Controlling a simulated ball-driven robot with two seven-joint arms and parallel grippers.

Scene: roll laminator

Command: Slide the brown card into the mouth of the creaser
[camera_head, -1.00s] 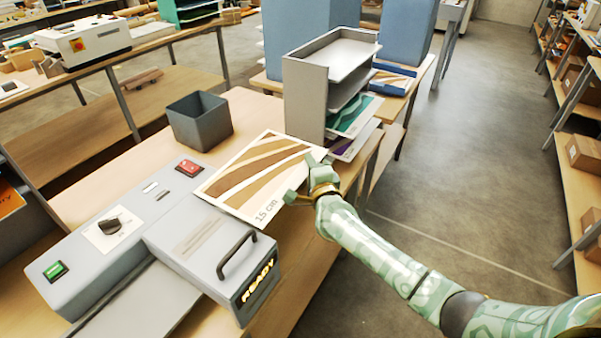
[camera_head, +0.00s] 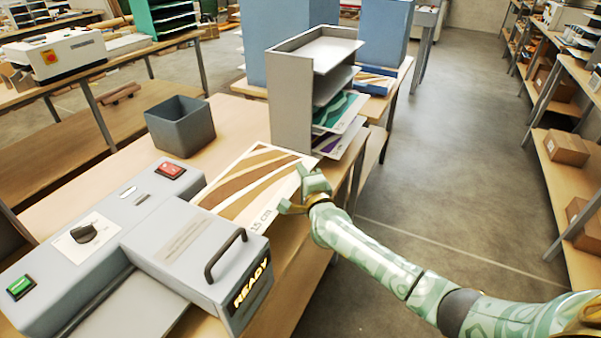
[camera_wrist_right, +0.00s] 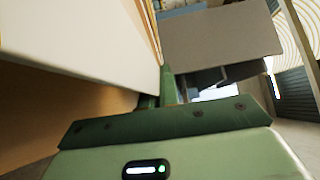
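The brown card (camera_head: 245,183), striped brown and cream with a "15 cm" mark, is held flat behind the grey creaser (camera_head: 185,243) in the head view. My right gripper (camera_head: 303,191) is shut on the card's right edge; its fingers also show in the right wrist view (camera_wrist_right: 160,95). The card's near edge meets the back top edge of the creaser's raised housing. The mouth is hidden on that far side, so I cannot tell whether the edge is inside it. The creaser's display (camera_head: 251,284) reads READY. My left gripper is not in view.
A dark open bin (camera_head: 180,128) stands on the table behind the card. A grey shelf rack (camera_head: 292,105) with coloured cards stands close beyond my right gripper. The creaser carries a black handle (camera_head: 225,255), a red switch (camera_head: 171,171) and a dial (camera_head: 85,233). The floor at right is clear.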

